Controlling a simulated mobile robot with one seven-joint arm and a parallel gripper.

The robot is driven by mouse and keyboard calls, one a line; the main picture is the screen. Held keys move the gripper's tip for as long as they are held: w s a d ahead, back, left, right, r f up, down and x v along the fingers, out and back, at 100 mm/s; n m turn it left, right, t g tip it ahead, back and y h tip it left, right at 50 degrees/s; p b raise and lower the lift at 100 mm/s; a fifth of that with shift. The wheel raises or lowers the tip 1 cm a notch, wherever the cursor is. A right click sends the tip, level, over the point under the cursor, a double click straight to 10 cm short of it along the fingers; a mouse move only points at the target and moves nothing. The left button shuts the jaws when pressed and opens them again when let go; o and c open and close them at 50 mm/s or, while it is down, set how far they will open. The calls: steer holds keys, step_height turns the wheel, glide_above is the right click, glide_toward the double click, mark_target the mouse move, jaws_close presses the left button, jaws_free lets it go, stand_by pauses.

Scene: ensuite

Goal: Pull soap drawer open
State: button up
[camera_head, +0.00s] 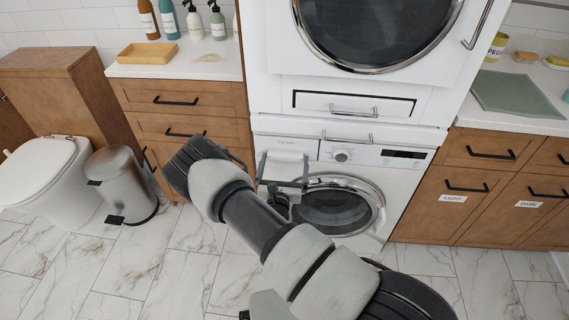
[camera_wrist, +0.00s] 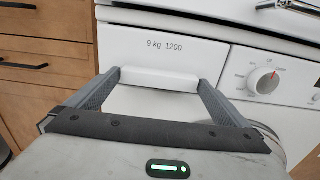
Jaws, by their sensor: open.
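The soap drawer (camera_head: 287,144) is the white panel at the upper left of the lower washing machine. In the wrist view its front (camera_wrist: 130,44) reads "9 kg 1200" and looks flush with the machine. A white handle (camera_wrist: 158,77) sticks out low on that front. My gripper (camera_head: 282,168) is in front of the drawer, its jaws apart. In the wrist view my gripper (camera_wrist: 158,83) has one finger left and one right of the handle. I cannot tell whether either finger touches it. The gripper hides the area below the handle.
The washer's dial (camera_wrist: 263,80) is right of the drawer, and its round door (camera_head: 337,208) is below. A dryer (camera_head: 360,70) is stacked above. Wooden drawers (camera_head: 185,97) stand close on the left. A metal bin (camera_head: 122,182) and toilet (camera_head: 45,170) are farther left.

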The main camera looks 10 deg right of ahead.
steer(key=c, duration=1.2)
steer(key=p+v, duration=0.3)
steer(key=v, duration=1.7)
steer(key=shift+p, duration=0.35)
steer(key=o, duration=1.2)
steer(key=shift+r, duration=0.1)
steer(key=v, duration=1.7)
steer(key=shift+s, duration=0.15)
